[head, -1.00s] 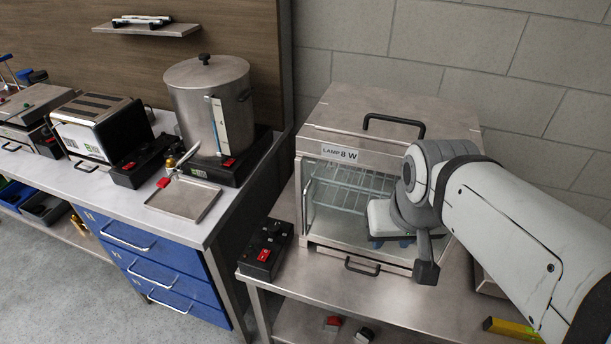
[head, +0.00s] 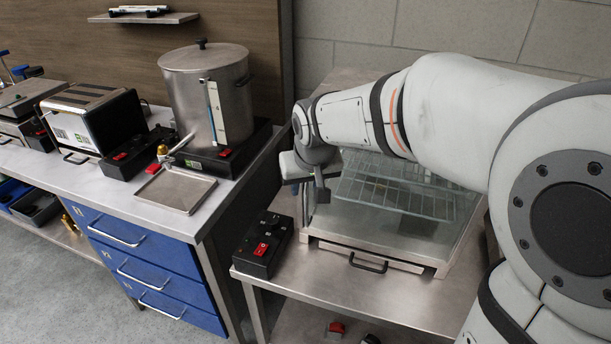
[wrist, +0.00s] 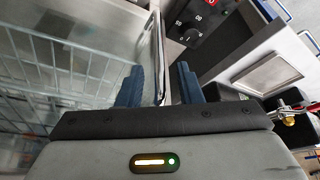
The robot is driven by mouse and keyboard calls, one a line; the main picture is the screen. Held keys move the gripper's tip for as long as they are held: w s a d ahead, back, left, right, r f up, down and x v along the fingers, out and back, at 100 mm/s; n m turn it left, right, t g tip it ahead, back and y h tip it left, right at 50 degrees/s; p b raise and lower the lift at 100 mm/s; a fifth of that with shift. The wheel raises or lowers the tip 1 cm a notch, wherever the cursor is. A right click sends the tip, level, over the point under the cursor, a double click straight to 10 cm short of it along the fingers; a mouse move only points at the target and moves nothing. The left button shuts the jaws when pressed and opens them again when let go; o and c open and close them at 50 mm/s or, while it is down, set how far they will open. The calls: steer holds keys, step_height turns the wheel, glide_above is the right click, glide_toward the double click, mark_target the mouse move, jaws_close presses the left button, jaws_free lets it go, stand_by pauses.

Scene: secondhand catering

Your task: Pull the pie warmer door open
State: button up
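The pie warmer (head: 345,76) is a steel box with glass panels and wire racks inside, on the right-hand bench. My arm covers its upper front, so I cannot tell whether the door is ajar. My gripper (wrist: 158,84) is at the warmer's front left edge; it also shows in the head view (head: 312,192). In the wrist view its two blue fingers stand apart, one on each side of a thin upright metal edge or bar (wrist: 157,45) beside the glass. Gaps show between the fingers and this metal. Wire racks (wrist: 60,55) show behind the glass.
A black control box (head: 263,247) with a red switch stands just left of the warmer. A low black handle (head: 368,263) sticks out at the warmer's base. A steel urn (head: 190,95) and drip tray (head: 176,190) are on the left counter. The bench front is clear.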

steer(key=shift+x, duration=1.05)
steer(key=shift+c, duration=0.2)
jaws_close()
